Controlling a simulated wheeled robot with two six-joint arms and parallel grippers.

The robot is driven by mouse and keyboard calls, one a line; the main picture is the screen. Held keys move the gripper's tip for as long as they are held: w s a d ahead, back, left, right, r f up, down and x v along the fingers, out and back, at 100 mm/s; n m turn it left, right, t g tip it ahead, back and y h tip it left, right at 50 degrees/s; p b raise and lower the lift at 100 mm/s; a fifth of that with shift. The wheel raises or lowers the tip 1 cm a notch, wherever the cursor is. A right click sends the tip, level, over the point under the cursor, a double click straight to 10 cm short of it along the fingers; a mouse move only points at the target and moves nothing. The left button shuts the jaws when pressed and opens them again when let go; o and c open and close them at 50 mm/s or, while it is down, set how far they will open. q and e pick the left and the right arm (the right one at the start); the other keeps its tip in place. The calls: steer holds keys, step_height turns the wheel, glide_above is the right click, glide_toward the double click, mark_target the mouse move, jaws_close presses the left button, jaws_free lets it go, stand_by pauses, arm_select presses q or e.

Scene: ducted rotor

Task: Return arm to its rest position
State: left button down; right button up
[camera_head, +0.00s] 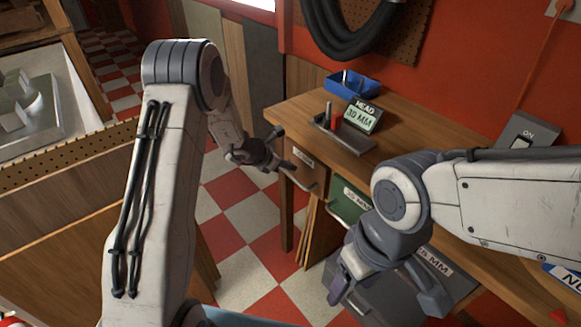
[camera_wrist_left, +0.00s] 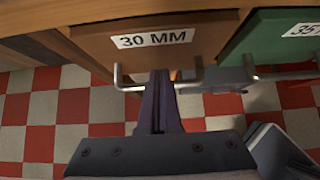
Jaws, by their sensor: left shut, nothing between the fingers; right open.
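My left gripper (camera_head: 284,164) is at the front of the workbench, by the brown 30 MM drawer (camera_head: 298,160). In the left wrist view its dark fingers (camera_wrist_left: 160,104) are together and empty, overlapping the drawer's metal handle (camera_wrist_left: 125,82) in the picture. I cannot tell whether they touch it. The green drawer (camera_wrist_left: 275,35) is to the right of the brown one. My right gripper (camera_head: 385,290) is open and empty, in front of the lower right part of the bench. Its arm hides part of the bench front.
The wooden workbench (camera_head: 400,125) carries a grey tray (camera_head: 345,135), a HEAD 30 MM display (camera_head: 362,117) and a blue bin (camera_head: 353,86). A grey box or drawer (camera_head: 445,277) lies below the right gripper. The checkered floor (camera_head: 235,218) left of the bench is clear.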

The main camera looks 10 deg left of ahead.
arm_select(q)
steer(key=s+d+r+m+g+p, duration=0.1)
steer(key=s+d+r+m+g, duration=0.1)
steer(key=s+d+r+m, duration=0.5)
steer(key=s+d+r+m+g, duration=0.25)
steer(key=s+m, duration=0.35)
steer(key=s, duration=0.4)
steer(key=s+d+r+m+g+p, duration=0.1)
steer(key=s+d+r+m+g, duration=0.1)
steer(key=s+d+r+m, duration=0.5)
steer(key=s+a+m+y, duration=0.2)
steer(key=s+a+m, duration=0.2)
steer(key=s+m, duration=0.3)
steer(key=s+a+r+m+y, duration=0.1)
steer(key=s+a+m, duration=0.3)
steer(key=s+m, duration=0.4)
steer(key=shift+s+a+r+y, duration=0.15)
steer(key=shift+s+a+y, duration=0.1)
steer(key=shift+s+y, duration=0.75)
